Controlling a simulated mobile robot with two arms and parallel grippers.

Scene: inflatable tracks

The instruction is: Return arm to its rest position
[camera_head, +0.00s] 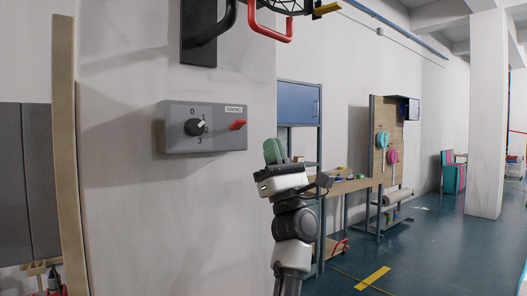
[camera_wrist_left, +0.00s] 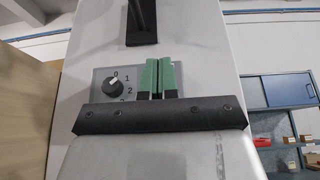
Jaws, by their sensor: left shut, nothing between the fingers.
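My left gripper (camera_head: 273,151) is raised in front of the pale wall panel, a little right of a grey control box (camera_head: 172,144). Its green fingers are together with nothing between them. The wrist view shows the closed green fingers (camera_wrist_left: 160,76) in front of the right part of the box (camera_wrist_left: 103,74), hiding its right side. In the head view the box has a dial (camera_head: 194,127) with numbers around it and a red switch (camera_head: 238,125). The gripper looks apart from the box in the head view. My right gripper is not in view.
A black bracket (camera_head: 197,45) with a red hooked bar (camera_head: 270,32) sits above the box. A blue cabinet (camera_head: 299,102) and a workbench (camera_head: 350,186) stand behind my arm to the right. A wooden post (camera_head: 64,150) stands at left. The floor at lower right is largely clear.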

